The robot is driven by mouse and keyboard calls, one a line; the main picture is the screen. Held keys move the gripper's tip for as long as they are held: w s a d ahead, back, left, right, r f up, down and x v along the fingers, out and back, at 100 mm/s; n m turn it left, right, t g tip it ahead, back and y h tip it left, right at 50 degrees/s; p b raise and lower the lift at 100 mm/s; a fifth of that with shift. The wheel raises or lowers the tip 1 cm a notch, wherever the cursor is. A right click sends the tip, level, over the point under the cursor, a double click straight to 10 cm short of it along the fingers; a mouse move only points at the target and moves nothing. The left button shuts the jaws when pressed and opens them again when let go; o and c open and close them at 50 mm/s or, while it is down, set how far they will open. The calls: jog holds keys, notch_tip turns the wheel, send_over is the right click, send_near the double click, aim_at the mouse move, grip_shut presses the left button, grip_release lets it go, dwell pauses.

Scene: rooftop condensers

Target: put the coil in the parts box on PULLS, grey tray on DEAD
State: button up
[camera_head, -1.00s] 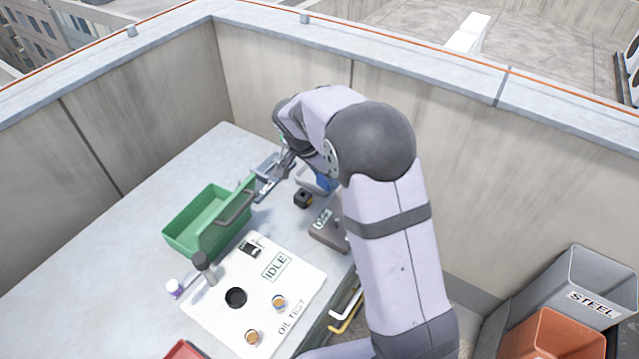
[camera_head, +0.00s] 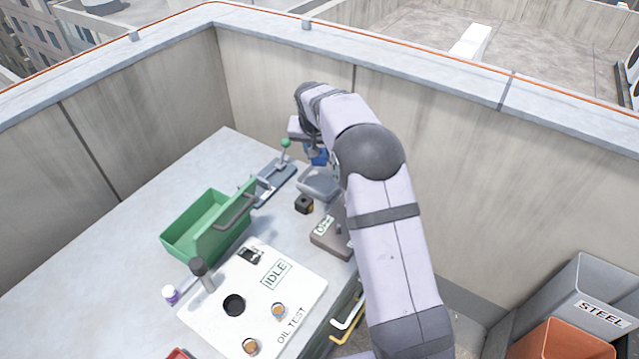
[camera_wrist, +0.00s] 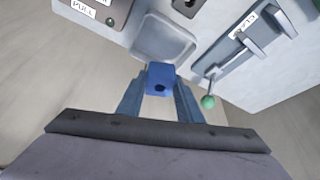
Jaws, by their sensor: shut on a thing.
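My gripper (camera_wrist: 160,100) is shut on a blue block with a dark hole in its face (camera_wrist: 161,78), which looks like the coil. In the head view the blue block (camera_head: 319,156) hangs in the air above the far end of the bench, over or just behind the small grey tray (camera_head: 318,184). The tray, also in the wrist view (camera_wrist: 163,38), looks empty. A brown-grey box (camera_head: 328,240) carries a white label; in the wrist view the label (camera_wrist: 85,8) reads PULL, cut off at the frame edge.
A clamp with a green-knobbed lever (camera_head: 275,178) lies between parts box and tray. A small black block (camera_head: 304,204) sits beside the tray. The white OIL TEST panel (camera_head: 235,330) reads IDLE. Walls rise behind the bench. A STEEL bin (camera_head: 590,285) stands right.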

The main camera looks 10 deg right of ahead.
jog(key=shift+f+p, duration=1.4)
jog(key=shift+f, duration=3.35)
jog(key=shift+f, duration=0.2)
jog(key=o, duration=1.3)
jog(key=shift+r, duration=0.15)
jog(key=shift+s+a+r, duration=0.1)
jog(key=shift+s+r, duration=0.05)
jog(key=shift+r, duration=0.3)
jog(key=b+v, duration=0.3)
jog(key=v, duration=0.8)
jog(key=shift+s, duration=0.1)
